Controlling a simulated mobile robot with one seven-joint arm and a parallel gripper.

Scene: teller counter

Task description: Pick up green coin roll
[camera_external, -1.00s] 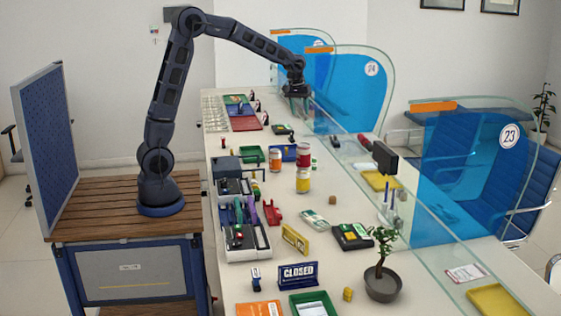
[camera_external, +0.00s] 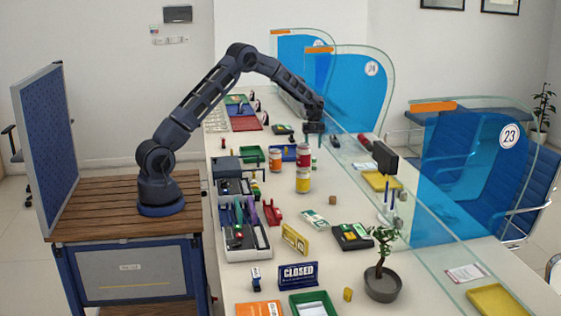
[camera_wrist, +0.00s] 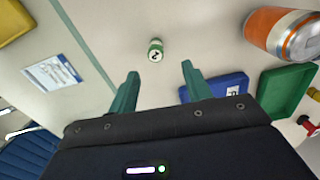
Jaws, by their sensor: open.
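The green coin roll (camera_wrist: 156,47) is a small green cylinder with a pale label and a dark mark. In the wrist view it sits on the white counter just beyond my fingertips, roughly in line with the gap between them. My gripper (camera_wrist: 160,70) is open, with its two green fingers apart and nothing between them. In the external view my gripper (camera_external: 314,138) hangs over the far part of the counter, close to the glass partition.
A printed card (camera_wrist: 53,72) lies left, past the glass edge. The counter around the roll is clear.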

